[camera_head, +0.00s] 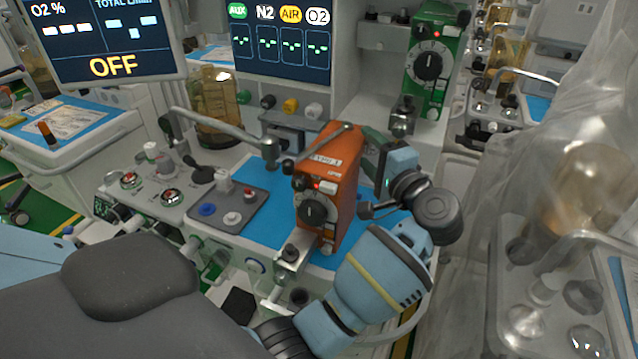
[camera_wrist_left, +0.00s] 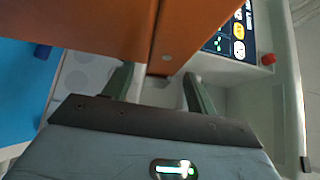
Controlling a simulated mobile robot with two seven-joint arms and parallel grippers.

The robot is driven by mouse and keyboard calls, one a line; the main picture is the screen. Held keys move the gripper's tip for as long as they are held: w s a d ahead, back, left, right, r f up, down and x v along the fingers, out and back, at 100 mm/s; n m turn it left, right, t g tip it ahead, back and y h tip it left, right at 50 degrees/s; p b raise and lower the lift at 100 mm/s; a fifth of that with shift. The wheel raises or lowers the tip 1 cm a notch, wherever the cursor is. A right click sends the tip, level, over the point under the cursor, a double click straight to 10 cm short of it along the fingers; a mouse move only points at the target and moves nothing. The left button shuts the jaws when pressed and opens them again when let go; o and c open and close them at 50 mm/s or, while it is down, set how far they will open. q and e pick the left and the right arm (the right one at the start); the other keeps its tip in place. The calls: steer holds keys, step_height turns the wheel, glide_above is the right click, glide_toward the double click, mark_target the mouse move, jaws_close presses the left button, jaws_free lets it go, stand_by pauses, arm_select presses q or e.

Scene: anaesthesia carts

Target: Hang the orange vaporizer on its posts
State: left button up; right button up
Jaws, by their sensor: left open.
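The orange vaporizer (camera_head: 343,205), with a black dial on its front, stands upright over the blue mat on the cart top. A metal block with a dark knob sits at its lower front. My left gripper (camera_head: 372,160) is at its right side, its fingertips largely hidden behind the body. In the left wrist view the gripper (camera_wrist_left: 158,82) is open, and the orange vaporizer (camera_wrist_left: 80,25) fills the top just beyond the fingers. I cannot tell whether they touch. I cannot clearly make out the empty posts. My right gripper is not in view.
A green vaporizer (camera_head: 431,62) is mounted at the back right. A grey tray (camera_head: 247,222) with small caps lies left of the orange vaporizer. A jointed metal arm (camera_head: 215,127) reaches over the cart. Clear plastic sheeting (camera_head: 590,110) covers equipment at right.

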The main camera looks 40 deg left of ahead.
arm_select(q)
steer(key=shift+w+a, duration=0.1)
steer(key=shift+a, duration=0.1)
jaws_close()
stand_by(0.4)
stand_by(0.9)
steer(key=shift+r, duration=0.15)
